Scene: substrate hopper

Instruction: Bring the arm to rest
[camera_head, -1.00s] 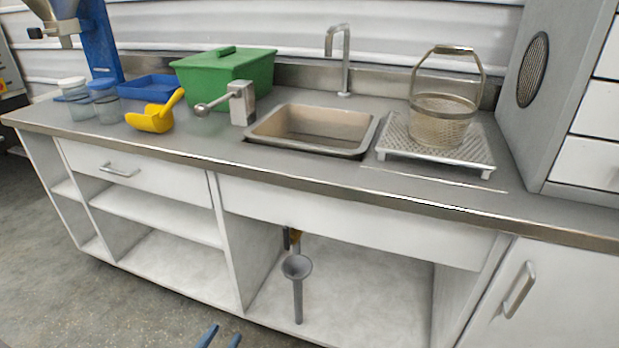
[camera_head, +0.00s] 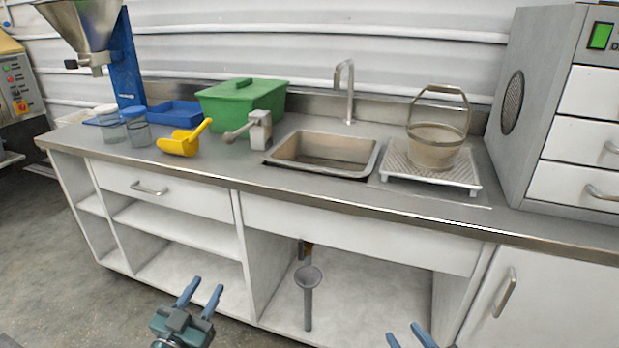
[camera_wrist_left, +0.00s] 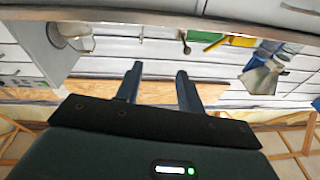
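My left gripper (camera_head: 203,291) is in the lower part of the head view, in front of the bench and below the counter. Its two blue fingers are apart with nothing between them. The left wrist view also shows these fingers (camera_wrist_left: 158,85) spread and empty. My right gripper (camera_head: 408,336) is at the bottom edge of the head view, with two blue fingertips apart and nothing seen between them. The rest of it is cut off by the frame.
The counter carries a hopper (camera_head: 80,28) on a blue stand, clear jars (camera_head: 138,134), a yellow scoop (camera_head: 182,143), a green lidded box (camera_head: 240,103), a sink (camera_head: 322,152) and a basket (camera_head: 435,147) on a perforated stand. Open floor (camera_head: 80,300) lies at lower left.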

